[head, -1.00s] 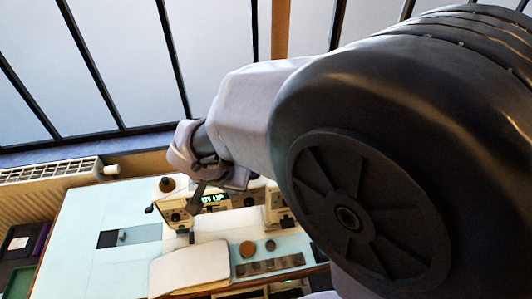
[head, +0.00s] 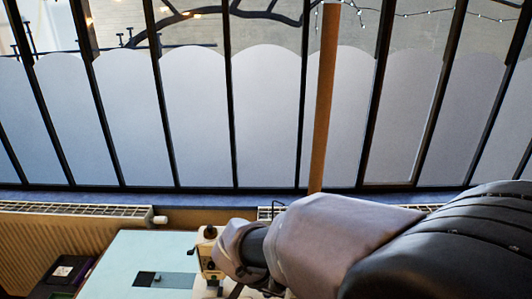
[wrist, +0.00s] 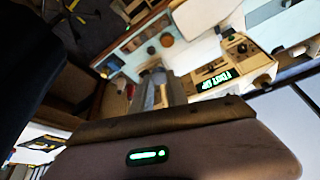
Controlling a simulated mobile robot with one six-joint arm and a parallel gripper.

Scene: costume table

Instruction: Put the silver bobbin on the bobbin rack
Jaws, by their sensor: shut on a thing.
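My gripper (wrist: 153,76) is shut on a small pale silvery thing (wrist: 151,66), which seems to be the silver bobbin. It shows only in part between the fingers in the wrist view. In the head view my arm hides the fingertips and the bobbin. A dark slotted strip (wrist: 133,43) lies on the pale blue table beyond the fingers in the wrist view. It may be the bobbin rack, but it is too small and blurred to be sure. The gripper appears above the table's edge area, apart from that strip.
A cream sewing machine (wrist: 225,75) with a green lit display stands right of the fingers. A radiator (head: 70,240) and windows line the back.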

